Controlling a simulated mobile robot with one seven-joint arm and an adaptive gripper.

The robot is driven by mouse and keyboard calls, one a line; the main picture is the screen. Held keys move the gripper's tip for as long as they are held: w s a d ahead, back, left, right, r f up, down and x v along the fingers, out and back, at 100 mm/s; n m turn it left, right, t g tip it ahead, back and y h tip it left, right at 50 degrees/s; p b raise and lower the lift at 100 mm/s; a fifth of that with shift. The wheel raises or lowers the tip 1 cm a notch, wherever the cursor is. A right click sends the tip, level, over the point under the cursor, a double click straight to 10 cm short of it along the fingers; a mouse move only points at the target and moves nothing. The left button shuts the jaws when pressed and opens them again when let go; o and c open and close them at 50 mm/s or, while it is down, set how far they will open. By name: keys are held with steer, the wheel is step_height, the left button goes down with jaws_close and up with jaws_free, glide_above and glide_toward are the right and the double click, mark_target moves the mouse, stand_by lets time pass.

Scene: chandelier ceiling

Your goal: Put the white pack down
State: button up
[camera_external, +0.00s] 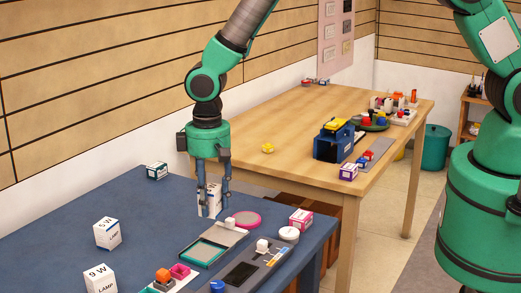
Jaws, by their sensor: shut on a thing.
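My gripper (213,190) points straight down over the blue table (165,222) and is shut on a white pack (211,202). The pack is a small upright box, partly hidden by the fingers. Its lower end is at or just above the tabletop; I cannot tell whether it touches. It is just behind a grey tray and left of a round pink item.
White lamp boxes (107,233) stand at left and front left (99,280). A small box (157,170) is at the back. A green-rimmed tray (204,251), pink disc (247,219) and pink-and-white box (301,218) are nearby. Bare tabletop lies left of my gripper.

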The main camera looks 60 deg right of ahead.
steer(key=w+d, duration=0.4)
steer(key=d, duration=0.6)
steer(key=w+d+m+p, duration=0.1)
steer(key=w+d, duration=0.3)
steer(key=d, duration=0.7)
steer(key=w+d, duration=0.4)
steer(key=d, duration=0.6)
steer(key=d+m, duration=0.1)
steer(key=d, duration=2.2)
steer(key=shift+s+d+f+p, duration=0.1)
steer(key=shift+s+f+p, duration=0.1)
steer(key=shift+f, duration=1.05)
steer(key=shift+s+d+f+p, duration=0.1)
steer(key=shift+s+f+p, duration=0.1)
steer(key=shift+f, duration=1.05)
steer(key=shift+w, duration=0.1)
steer(key=w+d, duration=0.1)
steer(key=w, duration=0.3)
steer(key=w+d+f+b, duration=0.1)
steer(key=w+d, duration=0.1)
steer(key=w, duration=0.3)
steer(key=w+d+b, duration=0.1)
steer(key=w, duration=0.4)
steer(key=shift+d+f, duration=0.2)
steer(key=shift+f, duration=0.1)
steer(key=shift+w+d, duration=0.15)
steer(key=shift+w, duration=0.45)
